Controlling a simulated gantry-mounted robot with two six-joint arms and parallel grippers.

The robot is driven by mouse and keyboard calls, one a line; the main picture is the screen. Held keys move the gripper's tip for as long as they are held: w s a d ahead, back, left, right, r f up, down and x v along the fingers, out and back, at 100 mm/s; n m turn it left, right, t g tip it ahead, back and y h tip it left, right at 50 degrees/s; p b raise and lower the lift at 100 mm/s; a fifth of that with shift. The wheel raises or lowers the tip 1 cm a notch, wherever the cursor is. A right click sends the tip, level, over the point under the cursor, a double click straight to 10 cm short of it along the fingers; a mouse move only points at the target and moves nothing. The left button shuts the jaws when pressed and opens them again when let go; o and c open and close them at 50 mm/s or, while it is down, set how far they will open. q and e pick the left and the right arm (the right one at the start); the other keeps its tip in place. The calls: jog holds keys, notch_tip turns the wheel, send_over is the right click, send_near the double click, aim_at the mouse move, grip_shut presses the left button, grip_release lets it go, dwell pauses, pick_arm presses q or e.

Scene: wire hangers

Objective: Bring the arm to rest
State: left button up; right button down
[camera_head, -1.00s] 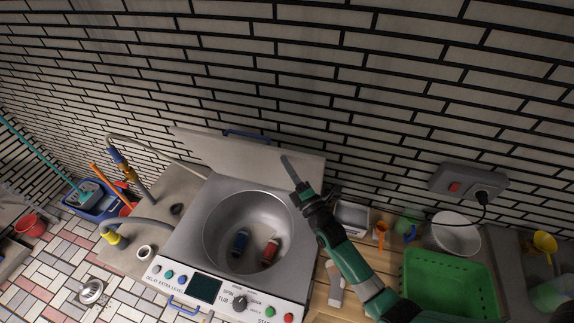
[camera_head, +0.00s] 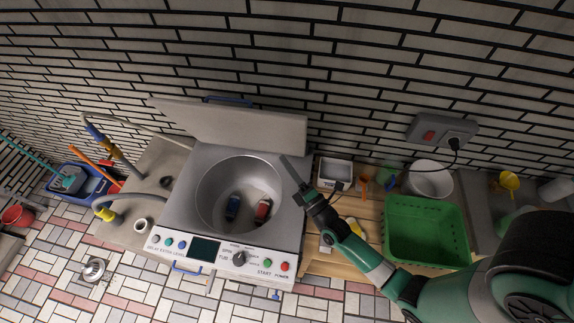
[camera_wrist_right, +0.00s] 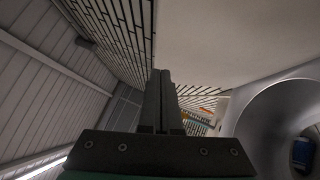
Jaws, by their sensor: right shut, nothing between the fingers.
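My right arm (camera_head: 368,258), green and grey, comes in from the lower right in the head view. Its gripper (camera_head: 292,170) hangs over the right side of the washing machine's top, near the raised lid (camera_head: 235,125). Its two dark fingers also show pressed together, with nothing between them, in the right wrist view (camera_wrist_right: 161,100). My left gripper is not in the head view.
The washing machine's open tub (camera_head: 215,190) holds a blue item (camera_head: 233,208) and a red item (camera_head: 263,210). A green basket (camera_head: 425,235), a white bowl (camera_head: 430,180) and a small tray (camera_head: 335,170) stand on the right counter. A brick wall is behind.

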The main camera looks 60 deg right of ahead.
jog(key=shift+s+a, duration=0.15)
jog(key=shift+s, duration=0.15)
dwell(0.4)
